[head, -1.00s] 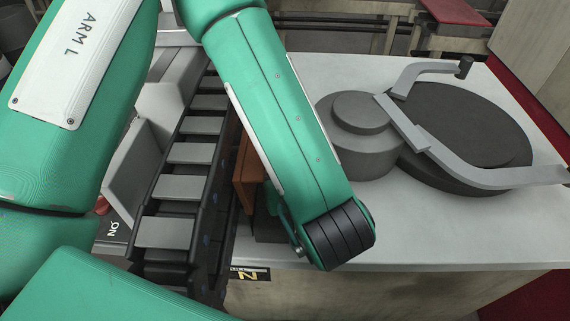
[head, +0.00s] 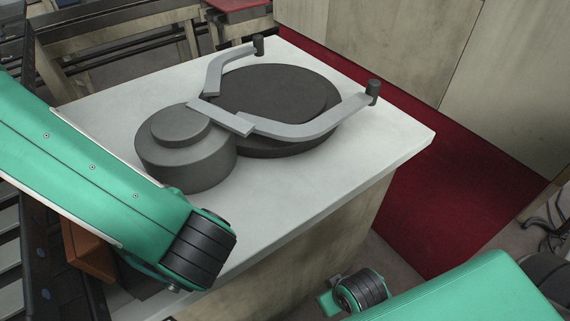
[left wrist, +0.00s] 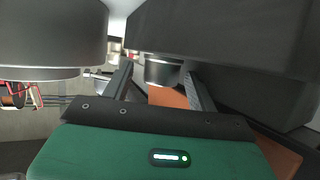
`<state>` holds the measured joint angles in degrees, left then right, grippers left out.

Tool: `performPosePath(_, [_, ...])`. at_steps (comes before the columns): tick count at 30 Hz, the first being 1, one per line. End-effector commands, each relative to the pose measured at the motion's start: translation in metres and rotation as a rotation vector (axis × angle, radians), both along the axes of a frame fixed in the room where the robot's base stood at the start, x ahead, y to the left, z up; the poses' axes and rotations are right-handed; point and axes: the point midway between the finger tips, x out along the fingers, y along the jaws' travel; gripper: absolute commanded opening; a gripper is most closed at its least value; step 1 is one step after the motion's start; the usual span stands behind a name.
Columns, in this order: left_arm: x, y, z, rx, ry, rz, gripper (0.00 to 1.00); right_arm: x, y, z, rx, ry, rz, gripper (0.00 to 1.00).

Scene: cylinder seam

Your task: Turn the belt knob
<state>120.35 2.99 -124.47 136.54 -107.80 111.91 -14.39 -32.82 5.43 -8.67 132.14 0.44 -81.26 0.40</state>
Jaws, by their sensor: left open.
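In the left wrist view, my left gripper (left wrist: 158,85) is open. Its two dark fingers are spread on either side of a short dark-grey round part with a lighter rim, which looks like the belt knob (left wrist: 162,71). The knob lies beyond or between the fingertips; I cannot tell whether they touch it. In the head view, my left forearm hides both the knob and the left gripper. Part of my right arm shows at the lower right, but its gripper is not in view.
An orange-brown box (head: 88,252) shows beside my left forearm and the conveyor belt (head: 12,250). The white table (head: 290,205) carries a stepped grey cylinder (head: 185,160) and a dark disc (head: 280,95) with grey curved bars (head: 310,126). The table's right front corner is clear.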

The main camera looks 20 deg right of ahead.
Motion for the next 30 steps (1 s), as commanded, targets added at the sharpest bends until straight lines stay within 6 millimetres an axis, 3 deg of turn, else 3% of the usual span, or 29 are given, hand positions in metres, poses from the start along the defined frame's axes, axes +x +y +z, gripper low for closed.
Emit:
performPosePath(8, [0.001,-0.001,0.004,0.002,0.002,0.095,0.61,0.001,0.000,0.018,0.001,-0.002,-0.001,0.36])
performPosePath(23, [0.007,-0.007,0.005,0.001,0.000,0.605,0.61,0.000,0.000,0.073,0.000,-0.001,-0.001,0.36])
performPosePath(30, [-0.008,-0.052,0.020,0.000,-0.004,0.586,0.61,0.000,0.000,0.062,0.000,-0.001,-0.001,0.36])
